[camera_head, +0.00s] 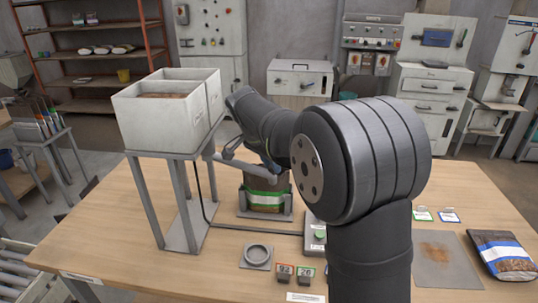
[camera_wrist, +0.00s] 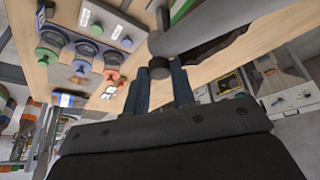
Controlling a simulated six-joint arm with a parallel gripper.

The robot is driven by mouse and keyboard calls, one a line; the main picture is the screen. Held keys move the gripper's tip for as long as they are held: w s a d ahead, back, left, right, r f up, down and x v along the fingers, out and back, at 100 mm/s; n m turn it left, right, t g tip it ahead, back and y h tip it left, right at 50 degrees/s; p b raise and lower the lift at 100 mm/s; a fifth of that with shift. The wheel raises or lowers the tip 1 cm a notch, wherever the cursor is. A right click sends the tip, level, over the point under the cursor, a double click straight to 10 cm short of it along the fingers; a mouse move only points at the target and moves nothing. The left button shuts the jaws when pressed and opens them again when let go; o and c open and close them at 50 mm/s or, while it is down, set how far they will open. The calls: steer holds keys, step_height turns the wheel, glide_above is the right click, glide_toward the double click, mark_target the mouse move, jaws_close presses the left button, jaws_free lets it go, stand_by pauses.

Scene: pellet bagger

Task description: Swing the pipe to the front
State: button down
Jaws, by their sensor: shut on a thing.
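The grey pipe (camera_head: 232,160) comes out low beside the white hopper (camera_head: 150,112) and points right, above a bag (camera_head: 264,192) with a green band. The bag stands in a grey holder. In the wrist view the pipe (camera_wrist: 205,38) crosses the upper part, with a dark knob (camera_wrist: 160,68) at its handle. My gripper (camera_wrist: 162,80) has its dark fingers shut on this handle. In the head view my wrist and forearm hide most of the gripper and the right side of the bag.
On the wooden table a grey ring (camera_head: 258,255), two small labelled blocks and a box with a green button (camera_head: 318,236) lie in front. A filled bag (camera_head: 502,256) and a grey mat (camera_head: 446,258) are at right. The hopper stand's legs rise at left.

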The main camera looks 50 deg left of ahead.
steer(key=s+d+m+h, duration=0.2)
steer(key=s+d+m, duration=0.3)
steer(key=s, duration=0.1)
steer(key=shift+s+m+g, duration=0.3)
steer(key=shift+s, duration=0.05)
steer(key=shift+f, duration=0.1)
steer(key=c, duration=1.2)
jaws_free()
steer(key=shift+a, duration=0.1)
steer(key=w+d+r, duration=0.7)
steer(key=d+r, duration=0.2)
steer(key=r, duration=0.2)
steer(key=shift+d, duration=0.25)
